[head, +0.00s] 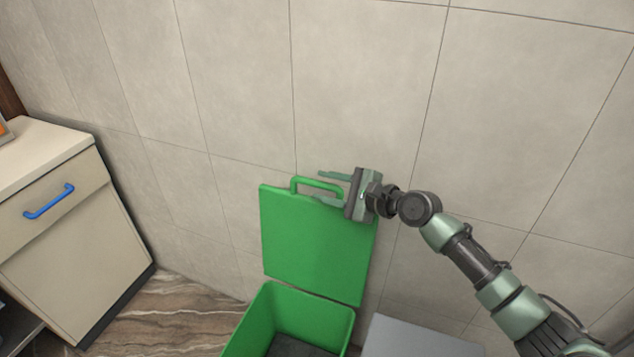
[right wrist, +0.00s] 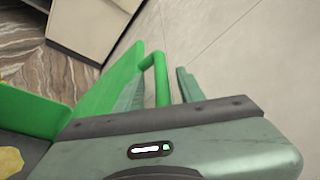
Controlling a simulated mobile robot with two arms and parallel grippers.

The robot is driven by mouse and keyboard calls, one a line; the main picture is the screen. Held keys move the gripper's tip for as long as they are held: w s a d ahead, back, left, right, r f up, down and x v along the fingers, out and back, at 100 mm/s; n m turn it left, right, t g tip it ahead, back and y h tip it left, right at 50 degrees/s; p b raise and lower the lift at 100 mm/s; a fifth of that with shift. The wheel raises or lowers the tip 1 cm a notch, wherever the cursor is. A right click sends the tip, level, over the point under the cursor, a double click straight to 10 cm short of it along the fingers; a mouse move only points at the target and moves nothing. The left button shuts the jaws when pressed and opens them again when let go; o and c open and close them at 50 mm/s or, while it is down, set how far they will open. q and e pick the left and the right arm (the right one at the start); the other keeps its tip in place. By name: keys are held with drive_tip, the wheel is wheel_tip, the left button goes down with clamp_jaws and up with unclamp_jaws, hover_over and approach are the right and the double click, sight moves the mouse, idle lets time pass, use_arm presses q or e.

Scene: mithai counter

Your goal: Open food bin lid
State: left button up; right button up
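The green food bin (head: 250,325) stands against the wall with its inside showing. Its green lid (head: 315,240) stands upright behind the opening, with a green loop handle (head: 300,181) on its top edge. My right gripper (head: 322,187) is at the lid's top right, fingers pointing left. Its two fingers are apart, one behind the handle and one in front. In the right wrist view the handle (right wrist: 161,80) lies between the spread fingers, with a gap to the far finger. The lid (right wrist: 110,90) shows beside it. My left gripper is not in view.
A cream cabinet (head: 70,235) with a blue drawer handle (head: 48,202) stands at the left. A grey flat-topped thing (head: 415,338) is right of the bin. The tiled wall (head: 350,80) is close behind the lid. Brown marbled floor (head: 165,310) is clear between cabinet and bin.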

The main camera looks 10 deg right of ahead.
drive_tip(key=shift+x, duration=1.55)
drive_tip(key=shift+d, duration=0.1)
clamp_jaws()
